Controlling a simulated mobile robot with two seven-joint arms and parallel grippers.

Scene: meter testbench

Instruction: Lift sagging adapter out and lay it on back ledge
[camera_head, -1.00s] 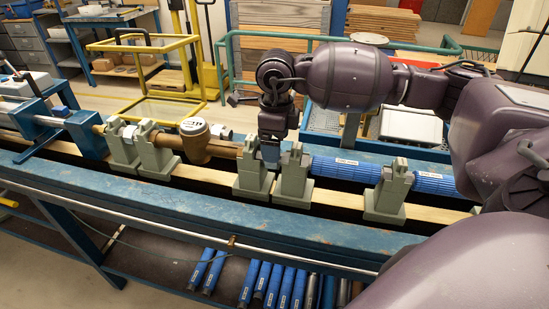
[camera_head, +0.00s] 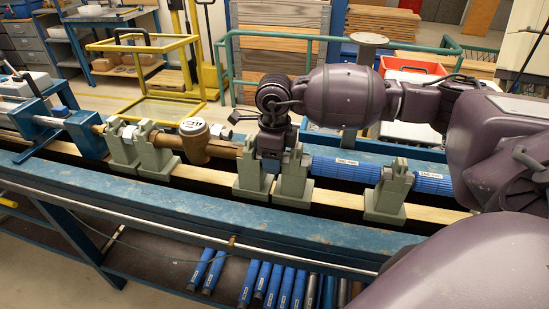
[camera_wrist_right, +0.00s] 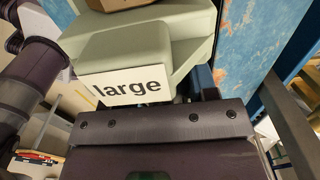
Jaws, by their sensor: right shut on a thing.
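My right gripper (camera_head: 270,158) points down between two grey-green supports (camera_head: 250,172) (camera_head: 292,178) on the bench, shut on the adapter. In the right wrist view a support bears a white "large" label (camera_wrist_right: 128,84); the dark gripper body (camera_wrist_right: 165,135) fills the bottom and hides the held part. The blue back ledge (camera_head: 346,150) runs behind the supports. My left gripper is not in view.
A brass meter (camera_head: 194,138) on a brown pipe sits left of the gripper, with a blue clamp (camera_head: 82,130) beyond. Labelled blue cylinders (camera_head: 345,169) lie to the right, near another support (camera_head: 388,192). Several blue tubes (camera_head: 270,283) lie on the shelf below.

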